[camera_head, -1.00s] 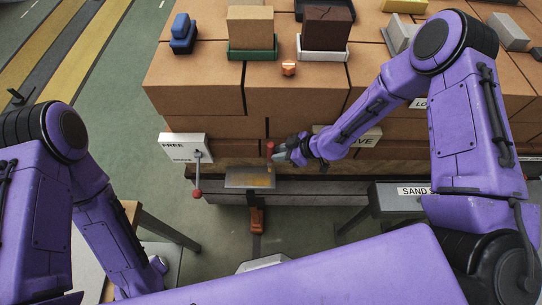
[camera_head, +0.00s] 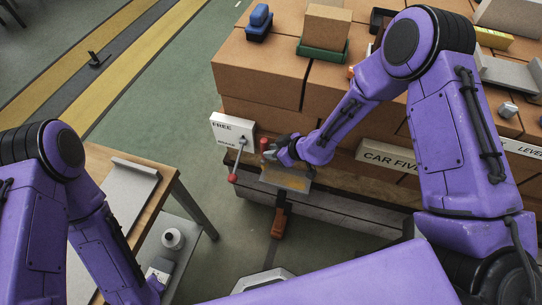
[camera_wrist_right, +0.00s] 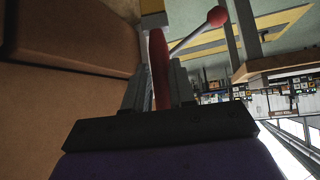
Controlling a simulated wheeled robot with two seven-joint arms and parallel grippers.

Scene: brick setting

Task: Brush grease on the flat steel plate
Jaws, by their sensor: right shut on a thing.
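The flat steel plate (camera_head: 298,184) is a grey rectangle with a yellow-brown patch, low against the front of the brick stack in the head view. My right gripper (camera_head: 270,152) is over the plate's upper left edge. It is shut on a red-handled tool, probably the brush (camera_wrist_right: 160,65), which stands between the fingers in the right wrist view. A yellowish part shows at the tool's far end. I cannot tell whether it touches the plate. My left arm hangs at the lower left; its gripper's jaws cannot be made out.
A white panel (camera_head: 231,124) marked FREE, with a red-knobbed lever (camera_head: 233,178), is close left of my right gripper. An orange thing (camera_head: 279,222) is below the plate. A wooden table (camera_head: 95,158) with a grey tray stands left. Green floor between is clear.

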